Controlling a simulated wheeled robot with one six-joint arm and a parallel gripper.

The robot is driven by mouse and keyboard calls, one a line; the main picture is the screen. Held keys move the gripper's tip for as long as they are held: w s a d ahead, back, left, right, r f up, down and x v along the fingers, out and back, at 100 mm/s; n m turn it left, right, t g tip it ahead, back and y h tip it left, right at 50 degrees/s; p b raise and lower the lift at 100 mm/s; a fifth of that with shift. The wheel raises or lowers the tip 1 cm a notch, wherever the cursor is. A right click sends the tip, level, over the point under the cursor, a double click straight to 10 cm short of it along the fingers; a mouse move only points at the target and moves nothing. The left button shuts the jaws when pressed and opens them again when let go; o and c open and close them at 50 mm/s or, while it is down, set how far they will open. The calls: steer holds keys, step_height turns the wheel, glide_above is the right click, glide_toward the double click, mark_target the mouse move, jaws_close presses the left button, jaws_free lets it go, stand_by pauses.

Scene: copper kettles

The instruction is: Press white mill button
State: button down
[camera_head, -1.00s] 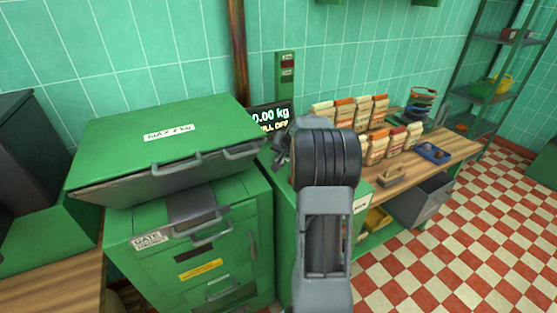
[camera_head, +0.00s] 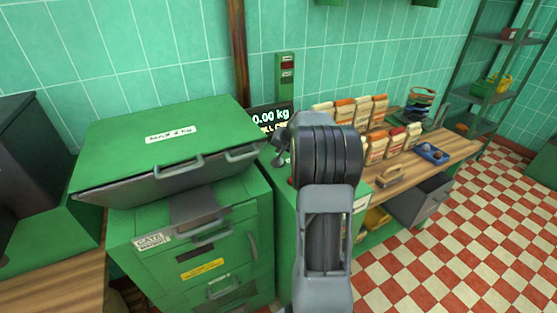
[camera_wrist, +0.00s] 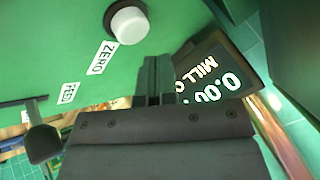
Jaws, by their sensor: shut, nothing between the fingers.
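A round white button (camera_wrist: 128,22) on a dark collar sits on a green panel (camera_wrist: 60,35) at the top of the wrist view, beside a ZERO label (camera_wrist: 102,57). My gripper (camera_wrist: 154,72) is shut and empty, with its fingertips just below and right of the button, apart from it in the picture. In the head view, my gripper (camera_head: 281,148) is mostly hidden by my wrist, over the green cabinet beside the mill. The button cannot be made out there. The display (camera_head: 270,118) reads 0.00 kg; its second line is partly hidden.
A green lidded hopper (camera_head: 165,145) stands close on the left. A dark lever with a rounded knob (camera_wrist: 43,143) is at lower left in the wrist view, near a FEED label (camera_wrist: 69,93). Paper bags (camera_head: 375,150) stand on the wooden bench at right.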

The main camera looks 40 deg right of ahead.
steer(key=shift+r+p, duration=1.2)
steer(key=shift+r, duration=0.9)
steer(key=shift+f, duration=0.1)
